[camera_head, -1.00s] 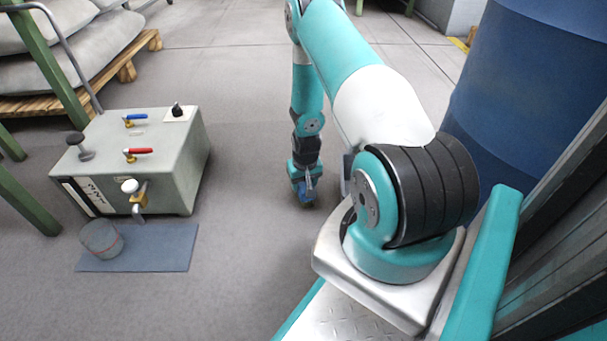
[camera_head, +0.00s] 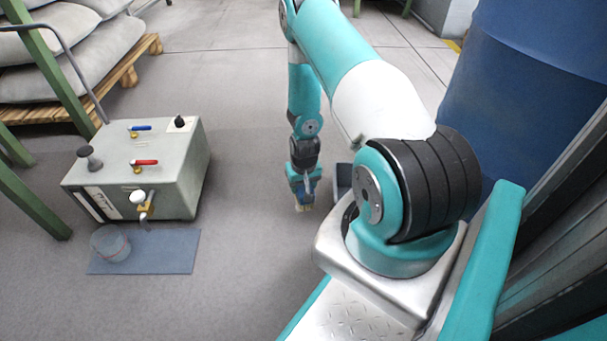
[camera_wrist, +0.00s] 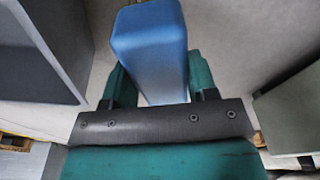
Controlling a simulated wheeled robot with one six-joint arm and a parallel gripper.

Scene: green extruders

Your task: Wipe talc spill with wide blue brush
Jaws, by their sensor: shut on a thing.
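My gripper (camera_head: 303,182) hangs low over the floor at the middle of the head view. It is shut on the wide blue brush (camera_wrist: 150,50), whose blue body fills the space between my teal fingers in the wrist view. In the head view a pale yellowish tip (camera_head: 303,207) shows under the gripper, close to the floor. I cannot tell whether it touches the floor. No talc spill stands out clearly on the grey floor in either view.
A grey-green tank (camera_head: 150,170) with valves stands left, with a blue-grey mat (camera_head: 165,258) and a small round pot (camera_head: 110,243) before it. A dark bin (camera_head: 343,178) is partly hidden behind my arm. A blue drum (camera_head: 510,90) stands right. Sacks (camera_head: 75,50) lie on a pallet.

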